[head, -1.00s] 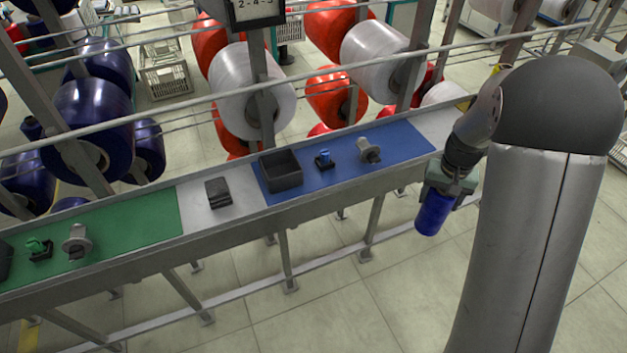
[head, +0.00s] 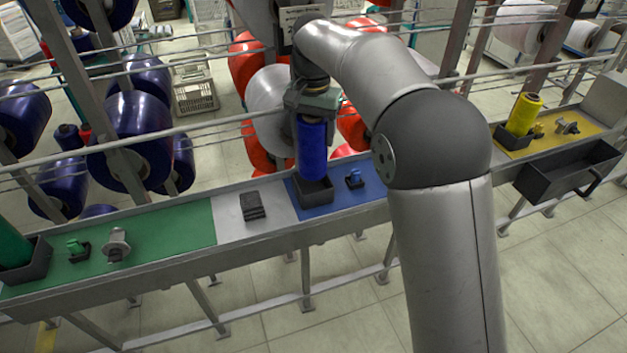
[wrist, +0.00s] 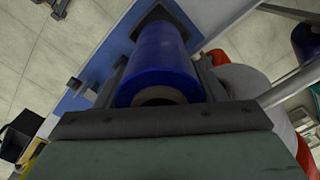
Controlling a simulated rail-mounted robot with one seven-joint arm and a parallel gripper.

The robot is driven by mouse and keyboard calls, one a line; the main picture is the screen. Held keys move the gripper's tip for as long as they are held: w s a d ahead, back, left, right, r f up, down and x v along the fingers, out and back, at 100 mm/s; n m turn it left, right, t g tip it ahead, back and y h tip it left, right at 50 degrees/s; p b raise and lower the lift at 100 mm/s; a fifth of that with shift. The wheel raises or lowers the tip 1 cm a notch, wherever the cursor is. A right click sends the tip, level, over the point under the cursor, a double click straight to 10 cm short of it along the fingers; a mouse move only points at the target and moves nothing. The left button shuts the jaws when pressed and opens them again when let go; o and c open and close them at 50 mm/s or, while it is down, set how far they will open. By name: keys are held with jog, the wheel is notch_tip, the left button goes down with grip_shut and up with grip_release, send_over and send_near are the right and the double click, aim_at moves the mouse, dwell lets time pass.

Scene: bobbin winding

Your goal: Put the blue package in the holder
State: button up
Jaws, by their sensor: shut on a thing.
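The blue package (head: 312,150) is a blue cylinder, upright in the head view, with its lower end at the mouth of a black open box, the holder (head: 315,196), on the blue mat. I cannot tell whether its lower end is just above the rim or slightly inside. My gripper (head: 312,112) is shut on the upper part of the package. In the wrist view the package (wrist: 162,68) lies between the fingers, its hollow core end facing the camera, and a dark part of the holder (wrist: 160,14) shows beyond it.
A small blue piece (head: 354,178) stands right of the holder. A black item (head: 252,206) lies on the grey section to the left. A green package (head: 12,245) stands in a box at far left, a yellow package (head: 524,112) at right. Rails run behind.

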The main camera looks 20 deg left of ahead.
aim_at(313, 155)
jog(key=shift+f+p, duration=0.45)
jog(key=shift+f, duration=3.05)
jog(key=shift+f, duration=0.15)
jog(key=o, duration=1.2)
jog(key=shift+c, duration=0.2)
notch_tip(313, 155, up, 12)
jog(key=shift+f+b, duration=0.15)
jog(key=shift+b, duration=0.35)
jog(key=shift+r, duration=0.4)
